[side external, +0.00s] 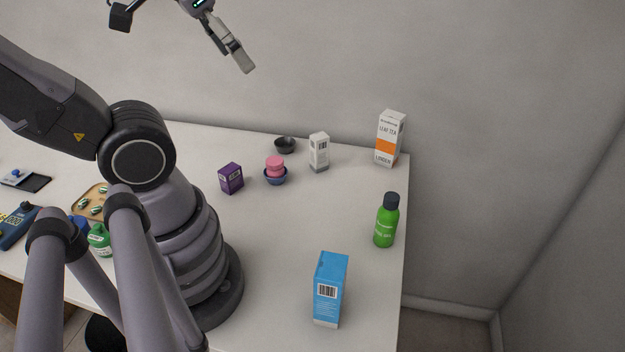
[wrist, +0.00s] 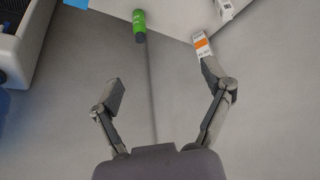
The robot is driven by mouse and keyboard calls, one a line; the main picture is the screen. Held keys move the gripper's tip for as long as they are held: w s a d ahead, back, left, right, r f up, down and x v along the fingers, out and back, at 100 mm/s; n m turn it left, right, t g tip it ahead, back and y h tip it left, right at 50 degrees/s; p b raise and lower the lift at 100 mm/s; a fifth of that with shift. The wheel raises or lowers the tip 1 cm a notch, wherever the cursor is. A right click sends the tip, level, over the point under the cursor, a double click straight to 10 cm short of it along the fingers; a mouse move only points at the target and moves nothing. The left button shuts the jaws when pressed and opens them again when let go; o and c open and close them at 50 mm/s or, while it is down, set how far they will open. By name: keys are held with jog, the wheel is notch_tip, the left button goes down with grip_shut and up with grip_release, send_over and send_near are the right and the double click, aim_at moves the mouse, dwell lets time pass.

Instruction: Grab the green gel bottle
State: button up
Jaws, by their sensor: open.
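The green gel bottle (side external: 386,221) stands upright near the right edge of the white counter, with a dark cap. It also shows in the wrist view (wrist: 139,24) at the top, ahead of and beyond my fingers. My gripper (wrist: 165,90) is open and empty, its two fingers spread wide. In the side external view my gripper (side external: 240,60) is high above the back of the counter, partly cut off by the top edge, far from the bottle.
A white box (side external: 319,152), a pink item (side external: 275,163) in a blue bowl, a dark bowl (side external: 285,144) and a purple box (side external: 231,178) stand left. Counter around the bottle is clear.

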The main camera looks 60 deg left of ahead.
jog(key=w+d+f+n+g+h, duration=0.35)
jog(key=w+f+h, duration=0.2)
jog(key=w, duration=0.25)
jog(key=w+d+f+n+g+h, duration=0.2)
jog(key=w+f+n+g+h, duration=0.3)
jog(key=w+f, duration=0.2)
jog(key=w+f+n+t+h, duration=0.2)
jog(key=w+f+n+h, duration=0.35)
jog(key=f, duration=0.35)
jog(key=n+t+h, duration=0.1)
jog(key=n+t, duration=0.6)
jog(key=n, duration=0.1)
send_near(390, 215)
jog(key=w, duration=0.1)
jog(key=w+d, duration=0.1)
jog(key=shift+w+f, duration=0.2)
jog(key=shift+w, duration=0.15)
jog(key=shift+d+f, duration=0.15)
jog(key=shift+f, duration=0.1)
jog(key=shift+s+f+x, duration=0.1)
jog(key=shift+f+x, duration=0.05)
jog(key=shift+x, duration=1.05)
jog(key=shift+s+f+x, duration=0.1)
jog(key=shift+f+x, duration=0.05)
jog(key=shift+x, duration=1.05)
jog(key=shift+s+f+x, duration=0.1)
jog(key=shift+f+x, duration=0.05)
jog(key=shift+x, duration=1)
jog(key=shift+d, duration=0.1)
jog(key=c, duration=1.3)
